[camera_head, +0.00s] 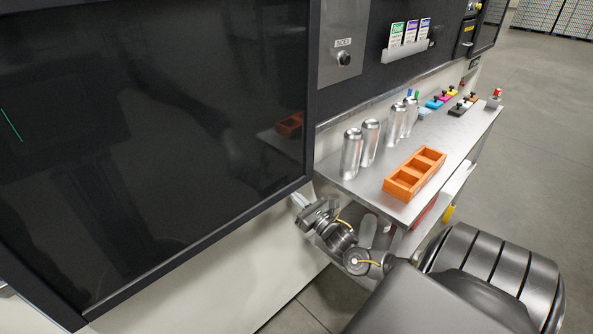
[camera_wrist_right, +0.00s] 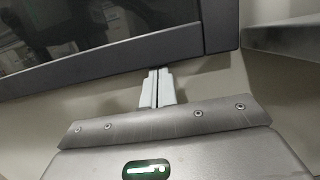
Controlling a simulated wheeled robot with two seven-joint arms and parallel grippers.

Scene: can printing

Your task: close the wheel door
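The wheel door (camera_head: 150,140) is a large dark glass panel in a black frame, filling the left of the head view. It looks about flush with the machine front, but I cannot tell whether it is fully shut. Its lower frame (camera_wrist_right: 120,68) crosses the top of the right wrist view. My right gripper (camera_head: 299,200) is at the door's lower right corner. In the right wrist view its pale fingers (camera_wrist_right: 156,84) are together, with nothing seen between them. Their tips are at the frame's lower edge; contact is unclear. My left gripper is not in view.
The machine panel has a black knob (camera_head: 344,58). Open floor (camera_head: 545,130) lies to the right.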

